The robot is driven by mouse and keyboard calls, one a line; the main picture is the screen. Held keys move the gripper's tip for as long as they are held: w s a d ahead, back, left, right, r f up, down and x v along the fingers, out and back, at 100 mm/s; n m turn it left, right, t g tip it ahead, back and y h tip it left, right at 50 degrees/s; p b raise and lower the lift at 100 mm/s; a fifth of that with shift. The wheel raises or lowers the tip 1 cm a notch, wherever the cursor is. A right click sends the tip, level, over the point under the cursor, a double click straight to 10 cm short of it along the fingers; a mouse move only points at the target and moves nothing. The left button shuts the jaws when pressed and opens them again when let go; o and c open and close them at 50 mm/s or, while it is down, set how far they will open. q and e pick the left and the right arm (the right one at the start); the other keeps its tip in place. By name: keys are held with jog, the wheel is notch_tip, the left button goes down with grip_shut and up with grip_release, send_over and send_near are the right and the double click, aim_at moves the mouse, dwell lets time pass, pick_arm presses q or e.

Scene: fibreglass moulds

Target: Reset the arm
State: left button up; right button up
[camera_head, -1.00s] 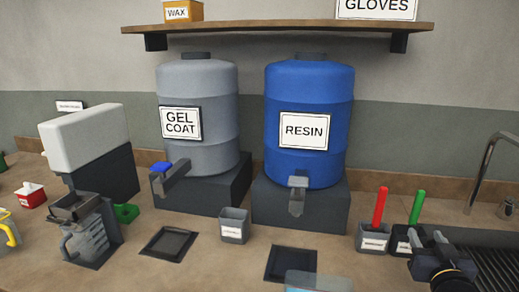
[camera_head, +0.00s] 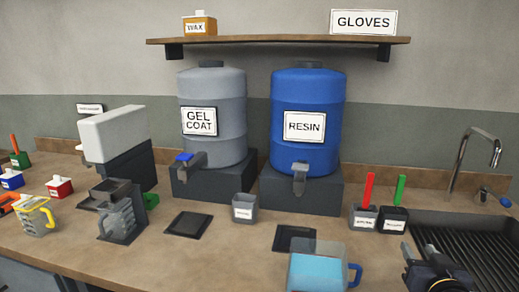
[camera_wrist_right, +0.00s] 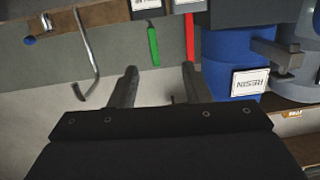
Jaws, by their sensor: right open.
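My right gripper (camera_head: 418,250) is in the lower right of the head view, in front of the sink. In the right wrist view its two fingers (camera_wrist_right: 158,85) are spread apart with nothing between them. That view is upside down, with a green handle (camera_wrist_right: 153,45) and a red handle (camera_wrist_right: 190,35) beyond the fingers. My left gripper is not in view.
A clear jug with light blue contents (camera_head: 316,270) is at the bottom edge; its support is hidden. The resin drum (camera_head: 305,95), gel coat drum (camera_head: 225,90) and grey cup (camera_head: 244,208) stand behind. The ribbed sink (camera_head: 490,250) is at right.

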jog(key=s+a+n+g+y+p, duration=0.1)
jog(key=s+a+g+y+p, duration=0.7)
jog(key=s+a, duration=1.1)
jog(key=shift+s+a+f+n+g, duration=0.15)
jog(key=shift+s+f+n+g, duration=0.4)
jog(key=shift+g, duration=0.65)
jog(key=shift+s+r, duration=0.1)
